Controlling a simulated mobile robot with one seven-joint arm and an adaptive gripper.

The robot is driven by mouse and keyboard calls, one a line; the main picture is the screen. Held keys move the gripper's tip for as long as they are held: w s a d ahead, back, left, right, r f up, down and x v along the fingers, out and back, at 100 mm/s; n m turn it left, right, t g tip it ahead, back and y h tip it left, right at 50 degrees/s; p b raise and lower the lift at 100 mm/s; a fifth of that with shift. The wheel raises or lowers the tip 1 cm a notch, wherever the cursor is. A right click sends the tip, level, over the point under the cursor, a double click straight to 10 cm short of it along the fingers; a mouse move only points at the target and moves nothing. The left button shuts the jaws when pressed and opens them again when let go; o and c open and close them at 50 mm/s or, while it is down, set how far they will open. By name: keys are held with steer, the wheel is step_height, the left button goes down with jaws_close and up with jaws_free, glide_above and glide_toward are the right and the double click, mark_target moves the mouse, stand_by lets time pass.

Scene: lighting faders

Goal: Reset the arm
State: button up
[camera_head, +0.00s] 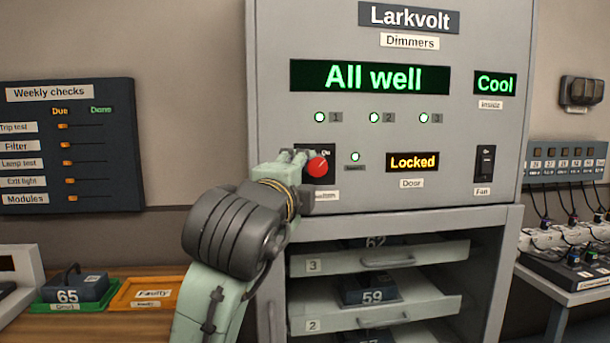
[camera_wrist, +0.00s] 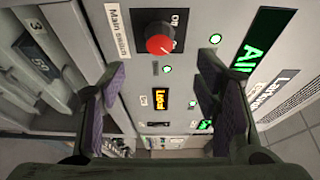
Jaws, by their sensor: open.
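My gripper (camera_head: 297,158) is in front of the grey dimmer cabinet (camera_head: 270,110), close to a red rotary knob (camera_head: 318,167) on its panel. In the wrist view my gripper (camera_wrist: 160,90) is open, with its two dark fingers apart and nothing between them but the panel behind. The red knob (camera_wrist: 160,40) shows whole there, beyond the fingertips, on a black plate marked On and Off. I cannot tell from the head view whether a finger touches the knob. My arm comes up from the bottom of the head view.
Drawers 3 (camera_head: 380,262) and 2 (camera_head: 375,314) stand pulled out below the panel, near my arm. The display (camera_head: 370,77) reads "All well"; the door display (camera_head: 412,162) reads "Locked". A green tray (camera_head: 50,307) and an orange tray (camera_head: 145,293) sit on the left bench.

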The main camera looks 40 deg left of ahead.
steer(key=shift+s+d, duration=0.2)
steer(key=shift+s, duration=0.15)
stand_by(0.3)
